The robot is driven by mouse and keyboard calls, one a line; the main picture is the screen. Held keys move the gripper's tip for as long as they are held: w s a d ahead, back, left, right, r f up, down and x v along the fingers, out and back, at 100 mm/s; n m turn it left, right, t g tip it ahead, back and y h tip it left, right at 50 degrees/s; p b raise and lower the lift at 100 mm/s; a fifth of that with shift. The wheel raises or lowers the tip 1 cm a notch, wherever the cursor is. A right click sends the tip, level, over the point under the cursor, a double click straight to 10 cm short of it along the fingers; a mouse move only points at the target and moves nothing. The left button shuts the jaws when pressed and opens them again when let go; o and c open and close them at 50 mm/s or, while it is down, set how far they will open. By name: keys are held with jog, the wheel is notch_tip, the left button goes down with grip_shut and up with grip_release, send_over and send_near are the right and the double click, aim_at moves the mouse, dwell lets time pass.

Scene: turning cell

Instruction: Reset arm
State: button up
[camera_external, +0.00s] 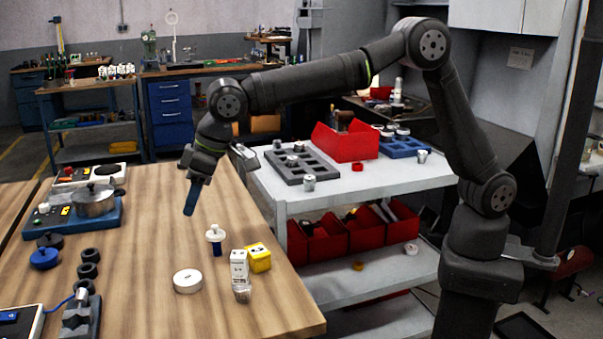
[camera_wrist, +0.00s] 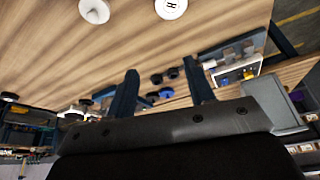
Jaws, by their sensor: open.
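My gripper (camera_external: 192,198) hangs above the wooden table (camera_external: 140,270), pointing down and slightly left. In the wrist view my gripper (camera_wrist: 160,66) has its two blue fingers well apart, with nothing held between them. My arm reaches from its base at the right, over the white cart, to the table. A white knobbed part (camera_external: 215,238) stands on the table to the right of and below the fingers. A white round disc (camera_external: 187,281) lies nearer the camera. The gripper touches neither.
A white box (camera_external: 239,266) and yellow box (camera_external: 258,257) stand near the table's right edge. A pot (camera_external: 95,200) sits on a blue hotplate at left, with black rings (camera_external: 89,263) nearer. The white cart (camera_external: 350,188) holds a grey tray (camera_external: 302,165) and red bin (camera_external: 345,141).

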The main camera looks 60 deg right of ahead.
jog(key=w+a+f, duration=0.2)
jog(key=a+f, duration=0.1)
jog(key=a, duration=0.3)
jog(key=w+a+f+n, duration=0.1)
jog(key=w+a+f, duration=0.2)
jog(key=a, duration=0.3)
jog(key=shift+w+a+f+y, duration=0.15)
jog(key=shift+a+f+y, duration=0.2)
jog(key=shift+f, duration=0.3)
